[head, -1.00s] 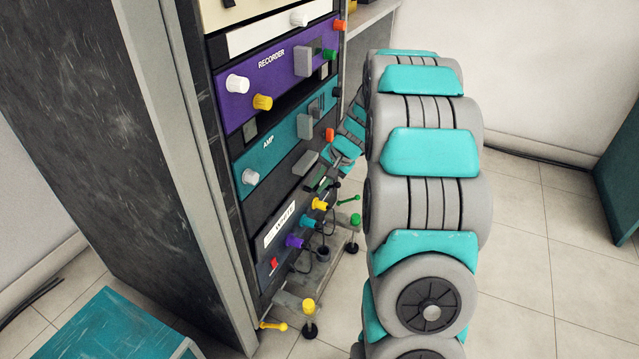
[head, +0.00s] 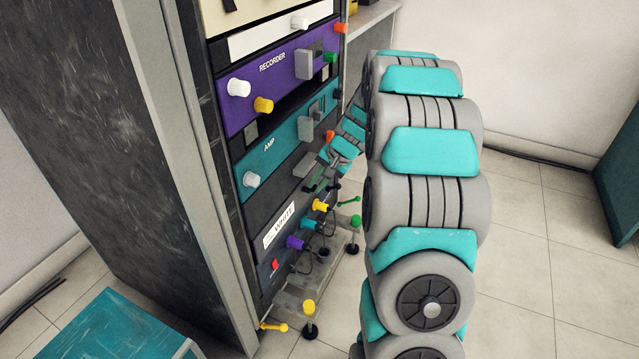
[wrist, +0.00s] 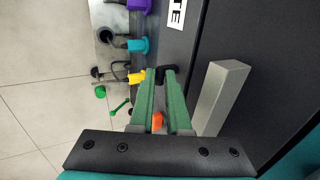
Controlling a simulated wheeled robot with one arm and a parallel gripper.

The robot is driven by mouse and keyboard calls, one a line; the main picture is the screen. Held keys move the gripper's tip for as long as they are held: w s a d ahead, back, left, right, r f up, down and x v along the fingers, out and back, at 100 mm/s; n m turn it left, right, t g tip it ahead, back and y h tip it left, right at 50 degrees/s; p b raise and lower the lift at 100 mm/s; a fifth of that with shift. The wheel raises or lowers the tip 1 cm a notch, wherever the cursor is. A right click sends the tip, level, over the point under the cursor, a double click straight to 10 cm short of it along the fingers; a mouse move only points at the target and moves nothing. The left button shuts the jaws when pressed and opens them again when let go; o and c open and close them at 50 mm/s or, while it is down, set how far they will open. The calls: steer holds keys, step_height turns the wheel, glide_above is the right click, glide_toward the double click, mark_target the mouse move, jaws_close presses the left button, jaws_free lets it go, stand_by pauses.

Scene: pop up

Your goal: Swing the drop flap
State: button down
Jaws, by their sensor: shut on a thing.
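The rack's lower dark front panel (head: 258,222), with a white label (head: 279,225), stands below the teal AMP unit (head: 275,147). I cannot tell for sure which panel is the drop flap. A grey bar handle (head: 305,163) sticks out above the label; in the wrist view the bar (wrist: 222,98) stands right of my fingers, apart from them. My gripper (head: 316,186), with green fingers, is at the panel's right side. In the wrist view my gripper (wrist: 165,80) is shut on a small black knob (wrist: 166,71) at its fingertips. The fingers partly hide the knob.
Yellow (head: 320,205), teal (head: 308,223) and purple (head: 294,242) knobs sit close below my gripper. A purple RECORDER unit (head: 272,75) is higher up. A teal box (head: 115,325) stands front left. The tiled floor (head: 540,230) on the right is clear.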

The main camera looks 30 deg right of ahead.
steer(key=c, duration=0.9)
jaws_free()
steer(key=shift+w+a+r, duration=0.1)
steer(key=shift+w+a, duration=0.05)
steer(key=v, duration=0.7)
steer(key=shift+r, duration=0.35)
